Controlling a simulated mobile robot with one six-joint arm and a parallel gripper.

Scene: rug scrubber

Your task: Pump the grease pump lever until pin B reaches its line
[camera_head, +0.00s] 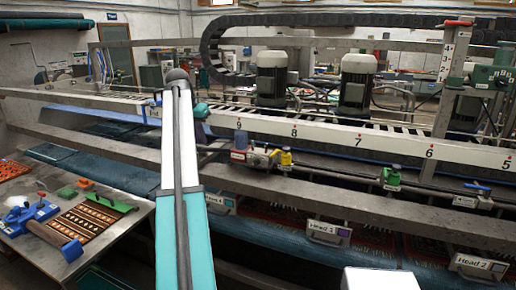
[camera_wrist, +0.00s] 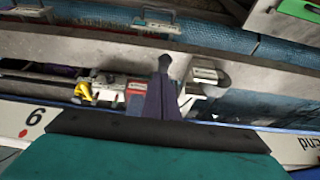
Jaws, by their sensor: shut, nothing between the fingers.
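A small pump-like unit (camera_head: 262,158) with yellow and metal parts sits on the machine's long grey rail, below the 9 mark. It also shows in the wrist view (camera_wrist: 108,90), which looks upside down, with a yellow part at left and a red block near my fingers. My gripper (camera_wrist: 164,66) is shut and empty; its dark fingers overlap this unit in the picture. Whether they touch it I cannot tell. My arm hides part of the head view. The lever, pin B and its line cannot be made out.
A white numbered beam (camera_head: 330,135) runs behind the unit. The grey rail (camera_head: 370,208) runs along the front, with labelled head boxes (camera_head: 328,233) below. A green-topped fitting (camera_head: 391,178) stands farther right. A workbench (camera_head: 30,255) with tools and rug samples is at left.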

